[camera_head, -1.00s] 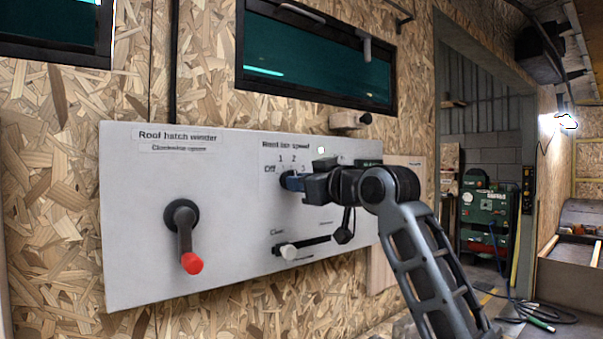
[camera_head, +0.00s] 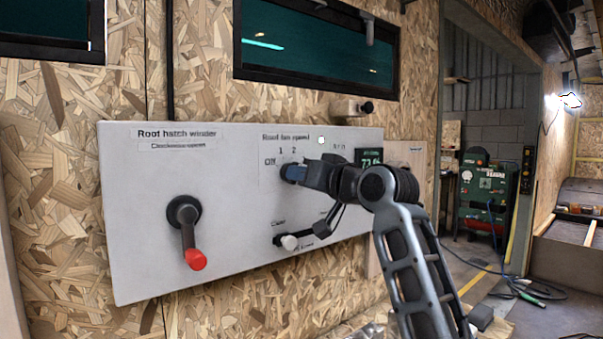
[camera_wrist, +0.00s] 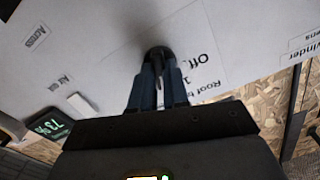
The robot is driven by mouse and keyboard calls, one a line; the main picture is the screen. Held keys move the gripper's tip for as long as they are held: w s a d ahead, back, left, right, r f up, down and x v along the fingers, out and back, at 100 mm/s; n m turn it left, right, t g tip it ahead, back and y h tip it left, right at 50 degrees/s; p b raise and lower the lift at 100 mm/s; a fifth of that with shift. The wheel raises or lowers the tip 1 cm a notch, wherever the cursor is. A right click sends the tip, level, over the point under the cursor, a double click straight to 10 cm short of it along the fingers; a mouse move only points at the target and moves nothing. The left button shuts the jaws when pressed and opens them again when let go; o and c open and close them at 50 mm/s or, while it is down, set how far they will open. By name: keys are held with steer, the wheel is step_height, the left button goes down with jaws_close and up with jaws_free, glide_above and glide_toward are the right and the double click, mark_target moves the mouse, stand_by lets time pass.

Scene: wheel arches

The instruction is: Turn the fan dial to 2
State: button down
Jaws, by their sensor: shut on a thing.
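The fan dial (camera_wrist: 158,54) is a dark round knob on the white panel (camera_head: 140,240), under the "Roof fan speed" label. In the wrist view my gripper (camera_wrist: 158,78) has its two blue fingers shut on the dial, with a grey part of it showing between them. The head view shows my gripper (camera_head: 292,173) at the dial from the right, covering most of it. The marks "Off", "1" and "2" show around the dial in the head view. The dial's exact pointing direction is hidden by my fingers.
A red-tipped crank (camera_head: 187,232) hangs on the panel's left. A white-knobbed slider (camera_head: 289,242) sits below the dial, close to my wrist. A small display (camera_head: 369,157) is behind my wrist. A green machine (camera_head: 487,195) and cables stand at the right.

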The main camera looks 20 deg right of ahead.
steer(key=shift+f, duration=0.1)
steer(key=c, duration=1.1)
jaws_free()
steer(key=b+v, duration=0.1)
steer(key=v, duration=0.6)
steer(key=shift+s+d+b, duration=0.15)
steer(key=shift+s+b, duration=0.2)
